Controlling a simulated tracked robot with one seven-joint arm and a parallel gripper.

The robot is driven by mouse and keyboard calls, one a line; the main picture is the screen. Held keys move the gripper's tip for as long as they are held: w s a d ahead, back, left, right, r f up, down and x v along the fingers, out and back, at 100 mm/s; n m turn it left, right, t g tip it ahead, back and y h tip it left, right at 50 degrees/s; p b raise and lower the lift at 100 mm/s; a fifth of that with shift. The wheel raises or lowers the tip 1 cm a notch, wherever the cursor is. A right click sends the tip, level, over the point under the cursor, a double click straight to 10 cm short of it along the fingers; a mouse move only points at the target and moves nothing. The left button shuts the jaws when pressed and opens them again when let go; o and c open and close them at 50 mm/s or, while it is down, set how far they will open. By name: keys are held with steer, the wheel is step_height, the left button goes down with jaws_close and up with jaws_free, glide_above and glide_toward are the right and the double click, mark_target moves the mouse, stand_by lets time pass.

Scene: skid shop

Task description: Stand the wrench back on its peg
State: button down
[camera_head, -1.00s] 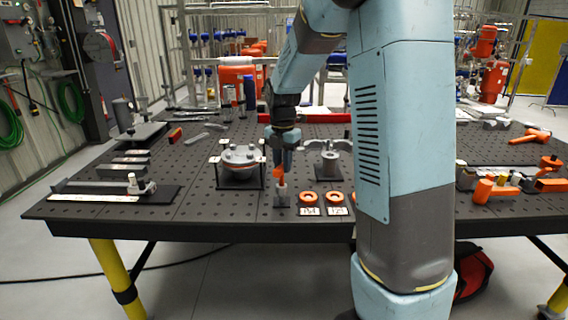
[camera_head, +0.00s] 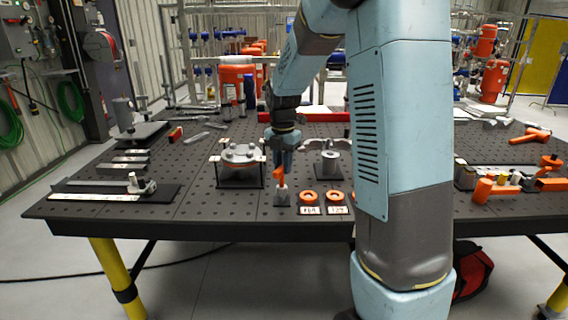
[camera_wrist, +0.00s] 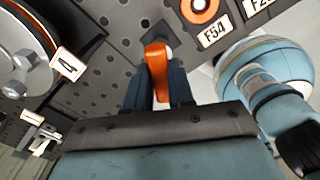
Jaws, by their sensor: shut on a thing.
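An orange wrench (camera_head: 279,177) stands roughly upright near the front middle of the table, at a small stand with a pale post (camera_head: 282,193). My gripper (camera_head: 284,165) is above it, pointing down. In the wrist view the wrench (camera_wrist: 157,68) lies between the two dark fingers of my gripper (camera_wrist: 158,88), which are shut on it. A pale part shows just behind the wrench's tip in that view. The wrench's lower end is mostly hidden there, so I cannot tell whether it is seated on the peg.
A round flanged fixture (camera_head: 240,160) stands close on the left. Two orange rings (camera_head: 308,197) with labels lie just right of the stand. A grey cylinder fixture (camera_head: 329,165) is behind them. Bare perforated table (camera_head: 190,195) lies to the left.

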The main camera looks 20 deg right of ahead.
steer(key=shift+f, duration=1.05)
stand_by(0.4)
steer(key=c, duration=0.7)
jaws_free()
steer(key=shift+o, duration=0.2)
steer(key=shift+r, duration=0.1)
steer(key=shift+r, duration=3.4)
